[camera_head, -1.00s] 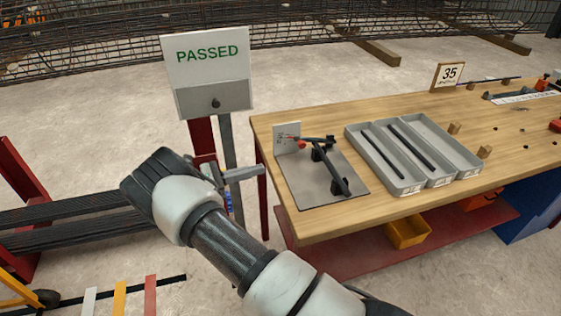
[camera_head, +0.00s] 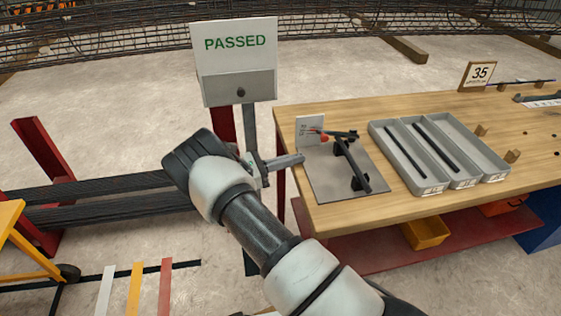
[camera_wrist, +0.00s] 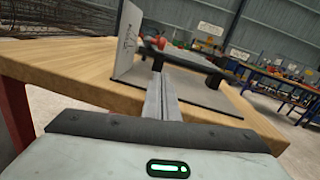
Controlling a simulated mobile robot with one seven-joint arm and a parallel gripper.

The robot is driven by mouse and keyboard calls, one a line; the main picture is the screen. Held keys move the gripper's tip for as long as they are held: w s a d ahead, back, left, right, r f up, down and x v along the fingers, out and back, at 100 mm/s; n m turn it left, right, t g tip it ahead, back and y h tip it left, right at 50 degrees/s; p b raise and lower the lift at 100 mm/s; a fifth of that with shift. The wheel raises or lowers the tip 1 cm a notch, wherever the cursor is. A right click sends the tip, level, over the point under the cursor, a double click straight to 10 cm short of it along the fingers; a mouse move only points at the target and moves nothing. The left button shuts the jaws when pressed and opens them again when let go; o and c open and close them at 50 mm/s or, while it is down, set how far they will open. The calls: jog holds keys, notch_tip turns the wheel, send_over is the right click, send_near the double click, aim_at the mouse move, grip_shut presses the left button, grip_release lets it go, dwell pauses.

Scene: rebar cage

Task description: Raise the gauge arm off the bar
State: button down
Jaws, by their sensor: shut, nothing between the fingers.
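The gauge stands on a grey plate (camera_head: 343,190) near the left edge of the wooden bench. Its dark gauge arm (camera_head: 341,134) with a red-orange tip (camera_head: 320,134) lies in front of a small white scale card (camera_head: 310,129). A dark bar (camera_head: 352,167) rests on black supports on the plate, with the arm near its far end. Whether they touch is too small to tell. My gripper (camera_head: 300,159) is shut and empty, left of the plate by the bench edge. In the wrist view, the closed fingers (camera_wrist: 162,100) point toward the red tip (camera_wrist: 158,42) and card (camera_wrist: 128,40).
A grey tray (camera_head: 430,187) with dark bars in its compartments is right of the gauge. A "PASSED" sign (camera_head: 235,44) on a post stands left of the bench (camera_head: 300,112). A number 35 card (camera_head: 479,74) stands at the back. A rack of dark bars (camera_head: 100,195) is at left.

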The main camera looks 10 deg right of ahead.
jog(key=d, duration=0.1)
jog(key=d+r, duration=0.1)
jog(key=d, duration=0.1)
jog(key=d+r, duration=0.1)
jog(key=shift+w+d+r, duration=0.2)
jog(key=shift+w+d, duration=0.2)
jog(key=shift+w+d+r, duration=0.1)
jog(key=shift+d+r, duration=0.2)
